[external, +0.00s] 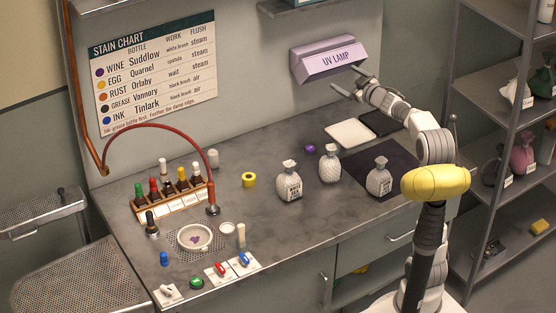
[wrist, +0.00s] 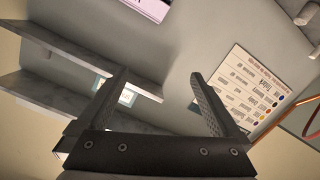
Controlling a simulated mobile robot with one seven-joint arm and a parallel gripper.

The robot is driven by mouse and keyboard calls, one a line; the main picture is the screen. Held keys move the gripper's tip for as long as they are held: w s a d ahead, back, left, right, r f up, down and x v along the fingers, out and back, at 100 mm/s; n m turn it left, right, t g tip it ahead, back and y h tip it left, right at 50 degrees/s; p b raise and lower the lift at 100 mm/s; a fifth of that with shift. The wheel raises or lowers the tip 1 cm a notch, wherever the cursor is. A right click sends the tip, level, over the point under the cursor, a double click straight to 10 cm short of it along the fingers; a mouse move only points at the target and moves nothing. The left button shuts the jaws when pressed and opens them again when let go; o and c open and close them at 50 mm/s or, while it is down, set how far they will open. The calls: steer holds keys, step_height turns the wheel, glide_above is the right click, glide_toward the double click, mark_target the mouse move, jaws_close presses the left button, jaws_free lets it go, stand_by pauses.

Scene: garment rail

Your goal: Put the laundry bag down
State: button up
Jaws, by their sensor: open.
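Three pale grey tied bags stand upright on the counter. The left bag (external: 289,184) and the right bag (external: 379,178) carry labels; the middle bag (external: 330,165) stands between them, a little further back. The right bag stands on a dark mat (external: 408,168). I cannot tell which one is the laundry bag of the task. My gripper (external: 344,80) is raised above the back of the counter, just in front of the UV lamp (external: 331,60). Its fingers are apart with nothing between them, as the wrist view (wrist: 158,80) also shows. It touches no bag.
A white pad (external: 349,133) lies at the back. Shelves (external: 500,97) with more bags stand at the right. The front middle counter is clear.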

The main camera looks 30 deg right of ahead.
steer(key=s+a+f+m+g+h, duration=0.1)
steer(key=s+a+m+g+h, duration=0.1)
steer(key=s, duration=0.6)
steer(key=s+a+f+m+g+h, duration=0.2)
steer(key=s+m, duration=0.1)
steer(key=s, duration=0.4)
steer(key=s+a+f+g+y, duration=0.1)
steer(key=s+a+f+g, duration=0.1)
steer(key=s+a+f, duration=0.45)
steer(key=s+a+f+g+y, duration=0.1)
steer(key=s+f+g+y, duration=0.15)
steer(key=s, duration=0.65)
steer(key=s+a+f+g+y, duration=0.1)
steer(key=s+a+f+g, duration=0.3)
steer(key=s, duration=0.3)
step_height(320, 180, up, 10)
steer(key=t+p, duration=0.2)
steer(key=p, duration=0.8)
step_height(320, 180, down, 30)
steer(key=b, duration=2.9)
steer(key=shift+s+d+r, duration=0.2)
steer(key=shift+s+d, duration=0.05)
